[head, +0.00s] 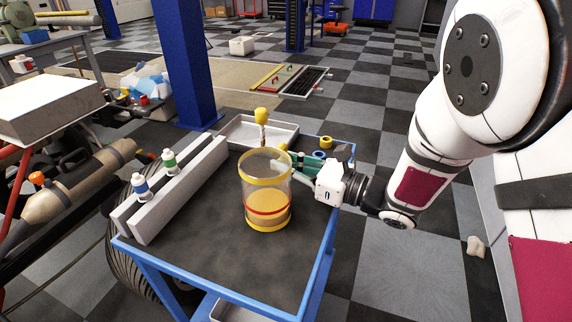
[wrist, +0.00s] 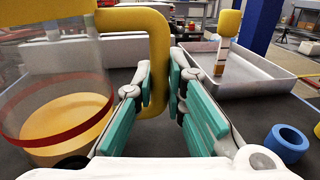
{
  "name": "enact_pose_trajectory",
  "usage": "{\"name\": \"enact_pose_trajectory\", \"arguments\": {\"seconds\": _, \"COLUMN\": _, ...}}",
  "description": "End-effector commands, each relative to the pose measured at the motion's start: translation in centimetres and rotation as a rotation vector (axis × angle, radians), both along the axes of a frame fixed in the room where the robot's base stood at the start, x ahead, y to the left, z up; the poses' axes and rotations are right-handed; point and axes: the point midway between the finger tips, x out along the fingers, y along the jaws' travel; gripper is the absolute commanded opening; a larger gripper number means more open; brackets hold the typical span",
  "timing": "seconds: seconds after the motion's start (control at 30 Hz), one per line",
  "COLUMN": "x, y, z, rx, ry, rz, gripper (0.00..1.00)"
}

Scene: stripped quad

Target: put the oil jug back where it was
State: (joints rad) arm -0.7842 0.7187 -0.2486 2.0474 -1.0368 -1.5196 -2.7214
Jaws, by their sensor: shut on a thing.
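The oil jug (head: 266,190) is a clear cylinder with yellow rims, a red band and amber oil in the bottom. It is upright over the dark top of the blue-framed cart (head: 200,247); I cannot tell if its base touches. My gripper (head: 287,167) reaches in from the right and is shut on the jug's yellow handle. In the wrist view the teal-padded fingers (wrist: 163,88) are on both sides of the handle (wrist: 153,45), with the jug body (wrist: 60,95) at left.
A shallow grey tray (wrist: 262,78) at the cart's back holds a yellow-topped item (wrist: 228,30). A blue ring (wrist: 287,143) lies right of my gripper. Two pale rails (head: 180,185) with small bottles (head: 141,187) between them stand at left. The cart's front is clear.

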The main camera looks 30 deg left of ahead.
Motion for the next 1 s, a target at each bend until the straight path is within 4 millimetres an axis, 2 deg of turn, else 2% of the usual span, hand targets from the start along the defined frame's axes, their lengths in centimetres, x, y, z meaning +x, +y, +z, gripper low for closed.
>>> {"name": "enact_pose_trajectory", "arguments": {"seconds": 0.23, "x": 0.0, "y": 0.0, "z": -0.2, "rx": 0.002, "ry": -0.001, "rz": 0.000, "gripper": 0.00}}
{"name": "enact_pose_trajectory", "arguments": {"seconds": 0.27, "x": 0.0, "y": 0.0, "z": -0.2, "rx": 0.000, "ry": 0.000, "rz": 0.000, "gripper": 0.19}}
{"name": "enact_pose_trajectory", "arguments": {"seconds": 0.3, "x": 0.0, "y": 0.0, "z": -0.2, "rx": 0.000, "ry": 0.000, "rz": 0.000, "gripper": 0.28}}
{"name": "enact_pose_trajectory", "arguments": {"seconds": 0.33, "x": 0.0, "y": 0.0, "z": -0.2, "rx": 0.000, "ry": 0.000, "rz": 0.000, "gripper": 0.32}}
{"name": "enact_pose_trajectory", "arguments": {"seconds": 0.77, "x": 0.0, "y": 0.0, "z": 0.1, "rx": -0.001, "ry": 0.001, "rz": 0.000, "gripper": 0.32}}
{"name": "enact_pose_trajectory", "arguments": {"seconds": 0.87, "x": 0.3, "y": -1.4, "z": 0.0, "rx": -0.002, "ry": 0.002, "rz": -0.005, "gripper": 0.32}}
{"name": "enact_pose_trajectory", "arguments": {"seconds": 1.0, "x": 0.5, "y": -4.4, "z": 0.1, "rx": -0.001, "ry": 0.003, "rz": -0.006, "gripper": 0.32}}
